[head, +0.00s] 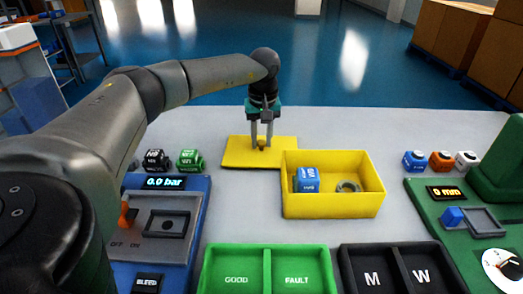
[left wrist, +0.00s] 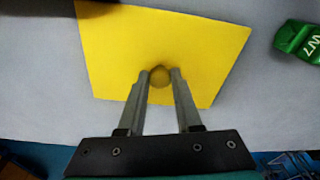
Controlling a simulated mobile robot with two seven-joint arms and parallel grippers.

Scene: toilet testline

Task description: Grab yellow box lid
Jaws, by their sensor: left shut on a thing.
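The yellow box lid (head: 240,152) is a flat yellow plate with a small round knob, at the back of the grey table. It also shows in the left wrist view (left wrist: 190,40). My left gripper (head: 262,146) points down over the lid, and its fingers are shut on the lid's knob (left wrist: 160,77). The lid appears at or just above the table; I cannot tell whether it is lifted. The open yellow box (head: 330,205) stands right beside and in front of the lid, with a blue block (head: 307,180) and a metal ring (head: 348,186) inside. My right gripper is not in view.
Black (head: 155,160) and green (head: 189,160) blocks sit left of the lid. A blue pressure station (head: 190,240) is at front left, green and black trays (head: 235,285) at front. A green station (head: 430,215) is at right, with several blocks behind it.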

